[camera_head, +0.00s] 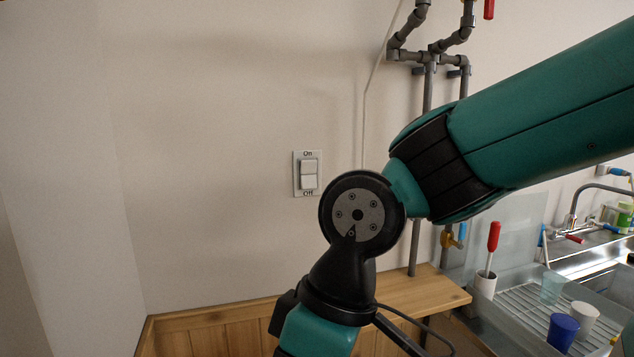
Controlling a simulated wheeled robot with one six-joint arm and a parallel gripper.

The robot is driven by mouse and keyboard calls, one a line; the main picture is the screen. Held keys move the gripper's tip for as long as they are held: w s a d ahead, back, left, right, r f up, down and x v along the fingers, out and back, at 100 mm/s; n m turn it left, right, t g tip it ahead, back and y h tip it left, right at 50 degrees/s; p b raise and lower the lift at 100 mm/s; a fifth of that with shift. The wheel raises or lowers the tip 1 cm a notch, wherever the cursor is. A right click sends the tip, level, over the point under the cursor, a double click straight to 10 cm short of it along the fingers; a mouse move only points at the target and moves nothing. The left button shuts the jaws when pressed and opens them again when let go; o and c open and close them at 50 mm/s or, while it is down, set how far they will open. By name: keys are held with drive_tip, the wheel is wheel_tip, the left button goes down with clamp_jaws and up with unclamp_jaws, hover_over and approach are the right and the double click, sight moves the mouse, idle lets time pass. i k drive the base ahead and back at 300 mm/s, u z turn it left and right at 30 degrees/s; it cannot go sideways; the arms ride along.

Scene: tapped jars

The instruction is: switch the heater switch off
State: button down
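The heater switch (309,174) is a white rocker on a white plate on the wall, near the middle of the head camera view. The plate reads "On" above the rocker and "Off" below it. The rocker has an upper and a lower half; which half is pressed in is hard to tell. My teal and black arm crosses in front of the wall from the right, with a joint just below and right of the switch. My gripper is outside the picture, beyond the lower edge.
Grey pipes (428,100) run up the wall right of the switch. A wooden ledge (425,290) runs along below. A sink (608,275) with a drainboard, cups (562,331) and a red-handled brush (493,237) is at the right. The wall left of the switch is clear.

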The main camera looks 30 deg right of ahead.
sight(308, 168)
drive_tip(key=k, duration=0.4)
drive_tip(key=z, duration=0.95)
drive_tip(key=i, duration=0.35)
drive_tip(key=u, duration=1.35)
drive_tip(key=i, duration=0.5)
drive_tip(key=z, duration=0.1)
